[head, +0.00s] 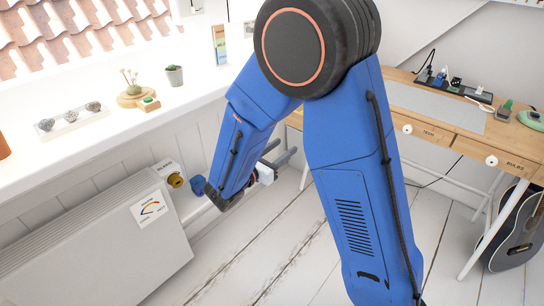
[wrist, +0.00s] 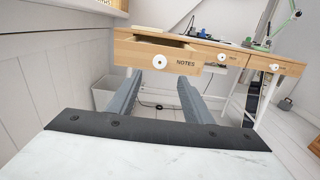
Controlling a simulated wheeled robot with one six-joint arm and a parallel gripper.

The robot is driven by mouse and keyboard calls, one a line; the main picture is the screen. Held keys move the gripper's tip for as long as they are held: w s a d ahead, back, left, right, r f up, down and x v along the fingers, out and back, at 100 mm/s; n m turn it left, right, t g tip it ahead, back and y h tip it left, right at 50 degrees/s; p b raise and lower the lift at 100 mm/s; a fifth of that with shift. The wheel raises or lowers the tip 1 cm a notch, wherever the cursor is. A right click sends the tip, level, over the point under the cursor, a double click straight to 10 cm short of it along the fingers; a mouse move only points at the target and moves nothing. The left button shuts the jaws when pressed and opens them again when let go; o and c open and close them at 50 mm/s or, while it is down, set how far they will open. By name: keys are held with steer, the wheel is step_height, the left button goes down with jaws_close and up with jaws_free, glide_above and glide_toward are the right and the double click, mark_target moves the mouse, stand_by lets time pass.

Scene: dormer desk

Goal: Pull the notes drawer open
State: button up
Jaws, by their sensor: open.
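The notes drawer (wrist: 138,52) is a light wooden box with a round white knob (wrist: 158,62) and the word NOTES on its front. In the wrist view it stands out from the desk, and its dark inside shows over the front's top edge. In the head view my arm hides it. My gripper (wrist: 158,80) is open and empty, its two grey fingers spread apart. The knob appears just above and beyond the fingertips, between them in the picture, with no visible contact. In the head view my gripper (head: 280,156) shows partly behind my arm.
The wooden desk (head: 405,90) has two other drawers with white knobs, one (head: 428,133) in the middle and the BULBS drawer (head: 512,164). A radiator (head: 95,240) and sill (head: 100,125) line the left wall. A guitar (head: 520,230) leans at right. A pale bin (wrist: 104,92) stands below the desk.

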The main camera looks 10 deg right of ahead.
steer(key=shift+v, duration=2.45)
steer(key=s+d+r+m+g+y, duration=0.3)
steer(key=s+d+m+g, duration=0.75)
steer(key=d, duration=0.65)
steer(key=s+d+m+y, duration=0.2)
steer(key=s+m+y, duration=0.5)
steer(key=s, duration=0.5)
steer(key=s+a+r+m+t+y, duration=0.4)
steer(key=s+m, duration=0.1)
steer(key=m, duration=0.3)
steer(key=shift+s+a, duration=0.15)
steer(key=shift+s, duration=0.05)
